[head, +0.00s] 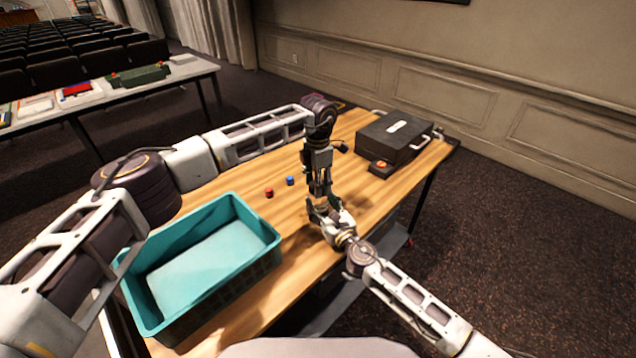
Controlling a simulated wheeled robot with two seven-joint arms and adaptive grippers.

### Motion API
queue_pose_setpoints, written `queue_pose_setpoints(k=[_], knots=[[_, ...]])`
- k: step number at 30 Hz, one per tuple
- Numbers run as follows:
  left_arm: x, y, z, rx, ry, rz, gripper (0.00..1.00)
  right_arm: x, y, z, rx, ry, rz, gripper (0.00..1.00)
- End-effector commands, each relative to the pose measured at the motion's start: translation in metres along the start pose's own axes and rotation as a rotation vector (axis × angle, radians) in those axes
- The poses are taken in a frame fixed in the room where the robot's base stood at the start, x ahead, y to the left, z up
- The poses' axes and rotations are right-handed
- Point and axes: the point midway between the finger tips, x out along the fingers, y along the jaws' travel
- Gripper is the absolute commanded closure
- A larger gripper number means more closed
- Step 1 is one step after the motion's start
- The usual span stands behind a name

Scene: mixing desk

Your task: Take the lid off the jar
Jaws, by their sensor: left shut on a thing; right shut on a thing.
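My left gripper (319,192) points straight down over the middle of the wooden desk. My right gripper (316,212) comes in from the lower right, just below the left one. The two grippers meet around one spot, the left from above and the right from the side. The jar and its lid are hidden between the fingers, and I cannot make out their shape or whether they are apart. Both grippers look closed around what is there, the left at the lid's height and the right at the jar's height.
A teal crate (153,312) stands at the desk's left front. A small red object (269,192) and a blue one (290,181) lie left of the grippers. A black case (393,138) and a box with an orange button (381,166) are at the back right.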

Motion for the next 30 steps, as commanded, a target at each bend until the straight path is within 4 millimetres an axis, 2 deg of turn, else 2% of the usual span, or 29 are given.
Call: queue_pose_setpoints(k=[30], knots=[[-0.0007, 0.0000, 0.0005, -0.829, -0.002, 0.001, 0.80, -0.0001, 0.0003, -0.0003, -0.001, 0.000, 0.001, 1.00]])
